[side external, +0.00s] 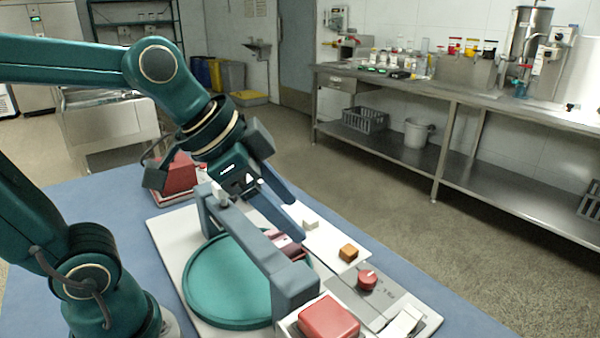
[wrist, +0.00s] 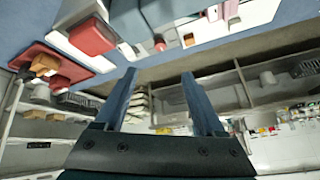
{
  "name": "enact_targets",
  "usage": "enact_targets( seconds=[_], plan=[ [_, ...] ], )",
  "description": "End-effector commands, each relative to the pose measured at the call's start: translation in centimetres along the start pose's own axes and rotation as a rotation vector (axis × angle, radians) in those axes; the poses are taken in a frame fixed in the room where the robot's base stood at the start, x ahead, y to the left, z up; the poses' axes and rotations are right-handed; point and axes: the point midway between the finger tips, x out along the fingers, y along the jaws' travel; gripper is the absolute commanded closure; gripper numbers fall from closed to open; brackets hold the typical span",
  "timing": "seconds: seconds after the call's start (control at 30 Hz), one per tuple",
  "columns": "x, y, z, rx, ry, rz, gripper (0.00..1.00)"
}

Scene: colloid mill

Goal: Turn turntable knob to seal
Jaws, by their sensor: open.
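A red round knob (side external: 367,280) sits on a grey labelled panel (side external: 345,296) to the right of the green turntable disc (side external: 225,285). The knob also shows small near the top of the wrist view (wrist: 160,46). The marks beside it are too small to read. My gripper (side external: 293,218) is open and empty, its fingers slanting down to the right above the board, beyond a blue-grey bridge (side external: 245,235) that spans the disc. My gripper is up and left of the knob, clear of it. In the wrist view its fingers (wrist: 158,75) are spread apart with nothing between them.
A red block (side external: 328,318) and a white rocker-like part (side external: 405,320) sit near the knob. An orange-brown block (side external: 348,252) and a small white block (side external: 311,223) lie behind it. A steel bench (side external: 480,98) with labware stands apart across the floor.

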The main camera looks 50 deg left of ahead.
Motion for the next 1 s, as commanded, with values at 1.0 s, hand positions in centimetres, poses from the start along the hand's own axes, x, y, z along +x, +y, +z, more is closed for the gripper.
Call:
enact_targets(
  seconds=[1.0],
  plan=[
    [19.0, -1.6, -2.5, 0.211, -0.164, 0.285, 0.29]
  ],
)
